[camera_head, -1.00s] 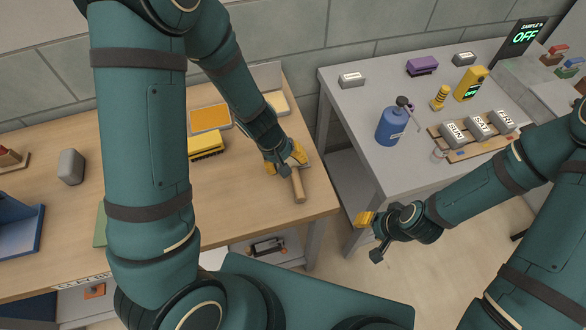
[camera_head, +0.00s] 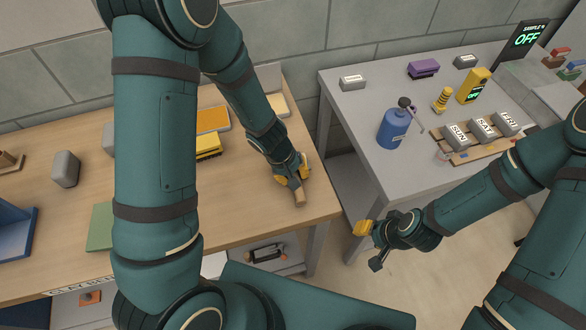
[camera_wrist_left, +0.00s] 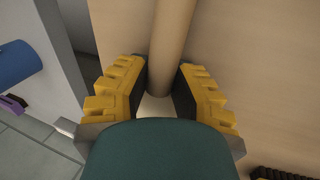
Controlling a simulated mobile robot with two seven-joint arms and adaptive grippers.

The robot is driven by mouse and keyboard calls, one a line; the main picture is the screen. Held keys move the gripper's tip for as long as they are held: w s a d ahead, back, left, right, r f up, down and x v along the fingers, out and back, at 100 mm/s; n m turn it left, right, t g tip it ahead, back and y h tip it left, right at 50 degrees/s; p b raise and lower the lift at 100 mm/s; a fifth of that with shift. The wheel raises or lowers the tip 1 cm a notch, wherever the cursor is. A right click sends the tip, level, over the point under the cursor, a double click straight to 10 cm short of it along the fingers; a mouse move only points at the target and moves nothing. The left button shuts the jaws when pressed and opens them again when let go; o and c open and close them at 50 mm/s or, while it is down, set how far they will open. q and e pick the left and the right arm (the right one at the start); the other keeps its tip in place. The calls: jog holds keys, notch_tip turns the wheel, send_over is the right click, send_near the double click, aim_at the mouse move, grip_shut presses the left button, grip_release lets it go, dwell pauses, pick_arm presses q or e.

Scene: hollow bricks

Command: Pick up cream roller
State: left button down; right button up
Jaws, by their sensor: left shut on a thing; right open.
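The roller's wooden handle (camera_head: 299,197) sticks out of my left gripper (camera_head: 293,173) toward the front edge of the wooden table. In the left wrist view the tan handle (camera_wrist_left: 172,40) runs between the two yellow-backed fingers of my left gripper (camera_wrist_left: 160,95). A small cream part (camera_wrist_left: 155,107) shows below the handle's end. The gripper is shut on the roller, low at the tabletop; I cannot tell whether the roller is clear of it. Most of its head is hidden. My right gripper (camera_head: 370,246) is open and empty, in front of the grey table.
On the wooden table (camera_head: 240,215) are a yellow brush (camera_head: 208,146), an orange pad (camera_head: 212,120), a grey block (camera_head: 65,169) and a green sheet (camera_head: 101,228). The grey table (camera_head: 365,115) to the right holds a blue bottle (camera_head: 392,130) and labelled grey blocks (camera_head: 482,128).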

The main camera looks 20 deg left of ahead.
dwell(0.3)
pick_arm(q)
notch_tip(320, 180, up, 10)
jog(key=p, duration=0.5)
jog(key=shift+p, duration=0.4)
